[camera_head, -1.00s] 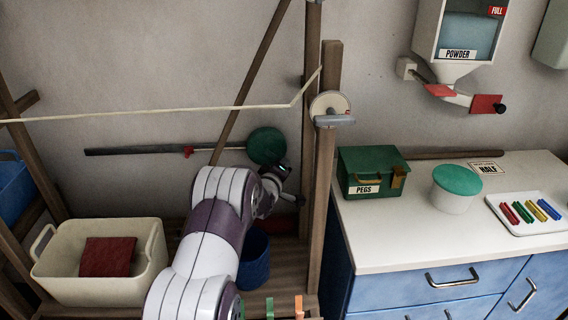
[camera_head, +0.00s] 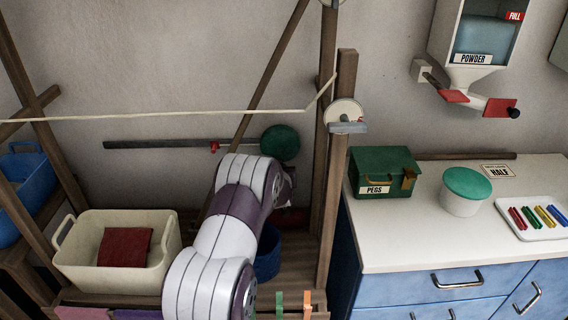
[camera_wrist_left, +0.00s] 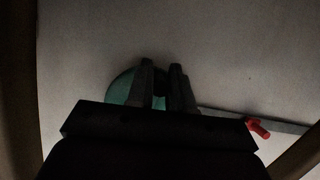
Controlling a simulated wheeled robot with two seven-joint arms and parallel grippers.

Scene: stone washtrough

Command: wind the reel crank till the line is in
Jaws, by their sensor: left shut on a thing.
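The pale line (camera_head: 180,115) runs across the head view, then slants up to the right at the wooden post (camera_head: 329,180). A cream disc (camera_head: 343,112), likely the reel, sits on the post with a grey bar (camera_head: 347,128) across its lower part. My left gripper is hidden behind my own arm in the head view. In the left wrist view my left gripper (camera_wrist_left: 162,88) is shut on a small dark thing, too dim to identify. Behind it is a round green disc (camera_wrist_left: 123,88); the disc also shows in the head view (camera_head: 279,144). My right gripper is out of view.
A long grey bar (camera_head: 160,144) with a red piece (camera_head: 214,147) runs left from the green disc. A cream basin (camera_head: 80,270) stands below left, a blue bucket (camera_head: 267,255) beneath my arm. The white counter (camera_head: 400,250) at right holds a green box (camera_head: 384,168).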

